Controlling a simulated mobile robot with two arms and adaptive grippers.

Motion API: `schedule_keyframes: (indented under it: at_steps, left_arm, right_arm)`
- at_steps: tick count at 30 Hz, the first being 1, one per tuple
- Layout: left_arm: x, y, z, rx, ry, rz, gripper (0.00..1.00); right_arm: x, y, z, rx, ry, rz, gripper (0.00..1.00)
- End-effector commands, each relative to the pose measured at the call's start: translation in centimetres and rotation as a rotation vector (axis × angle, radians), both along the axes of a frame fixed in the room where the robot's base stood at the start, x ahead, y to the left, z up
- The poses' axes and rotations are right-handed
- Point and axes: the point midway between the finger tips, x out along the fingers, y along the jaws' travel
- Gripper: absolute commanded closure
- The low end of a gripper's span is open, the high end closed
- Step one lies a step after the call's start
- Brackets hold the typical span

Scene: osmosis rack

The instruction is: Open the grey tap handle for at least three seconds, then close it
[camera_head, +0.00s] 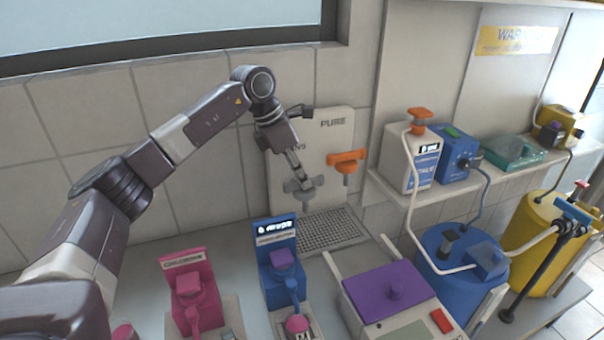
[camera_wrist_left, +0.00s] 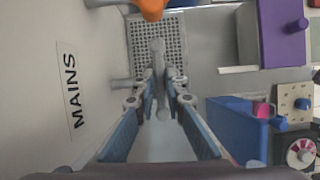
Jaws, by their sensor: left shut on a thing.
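The grey tap handle (camera_head: 306,186) is on the white wall panel (camera_head: 336,142), under the mostly hidden MAINS label. My left gripper (camera_head: 299,170) reaches it from above left and is shut on it. In the left wrist view the grey handle (camera_wrist_left: 158,62) lies between the fingertips of my left gripper (camera_wrist_left: 160,96), with part of it pointing away from me. The gripper hides part of the handle in the head view. I cannot tell whether water flows. My right gripper is not in view.
An orange tap handle (camera_head: 346,160) under the PURE label is just right of the grey one. A perforated drain tray (camera_head: 332,230) lies below. Blue (camera_head: 281,262) and pink (camera_head: 190,290) devices stand in front, with a purple-lidded box (camera_head: 390,292) to the right.

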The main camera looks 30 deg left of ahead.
Motion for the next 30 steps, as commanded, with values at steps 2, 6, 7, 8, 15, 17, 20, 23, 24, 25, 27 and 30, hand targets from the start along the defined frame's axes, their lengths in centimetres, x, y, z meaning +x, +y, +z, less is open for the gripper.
schedule_keyframes:
  at_steps: [2,6,7,8,15,17,20,23,24,25,27,30]
  left_arm:
    - [0.06,0.03,0.18,0.000,-0.003,-0.026,1.00]
    - [0.06,0.02,0.14,0.000,-0.003,-0.057,1.00]
    - [0.06,0.01,0.13,0.000,-0.003,-0.061,1.00]
    - [0.06,0.01,0.12,0.001,-0.004,-0.065,1.00]
    - [0.04,0.00,0.08,0.001,-0.003,-0.071,1.00]
    - [0.03,0.00,0.07,0.001,-0.003,-0.071,1.00]
    - [0.03,0.00,0.07,0.002,-0.002,-0.071,1.00]
    - [0.02,-0.01,0.05,0.002,-0.002,-0.071,0.85]
    - [0.02,-0.01,0.05,0.001,-0.002,-0.071,0.80]
    - [0.02,-0.01,0.05,0.001,-0.002,-0.071,0.77]
    - [0.02,0.00,0.04,0.001,-0.002,-0.071,0.72]
    - [0.03,0.00,0.03,0.001,-0.001,-0.070,0.72]
  right_arm:
    - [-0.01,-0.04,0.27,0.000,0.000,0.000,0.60]
    - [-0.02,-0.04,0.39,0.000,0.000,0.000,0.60]
    - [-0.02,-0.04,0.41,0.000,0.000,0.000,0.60]
    - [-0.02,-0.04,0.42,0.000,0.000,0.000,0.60]
    - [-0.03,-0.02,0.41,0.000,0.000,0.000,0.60]
    - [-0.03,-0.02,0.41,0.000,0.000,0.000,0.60]
    - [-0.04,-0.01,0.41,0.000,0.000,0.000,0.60]
    - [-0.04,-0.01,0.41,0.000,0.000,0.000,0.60]
    - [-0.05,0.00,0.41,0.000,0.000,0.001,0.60]
    - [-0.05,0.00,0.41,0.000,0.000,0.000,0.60]
    - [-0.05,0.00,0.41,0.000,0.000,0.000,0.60]
    - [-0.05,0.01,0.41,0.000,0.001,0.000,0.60]
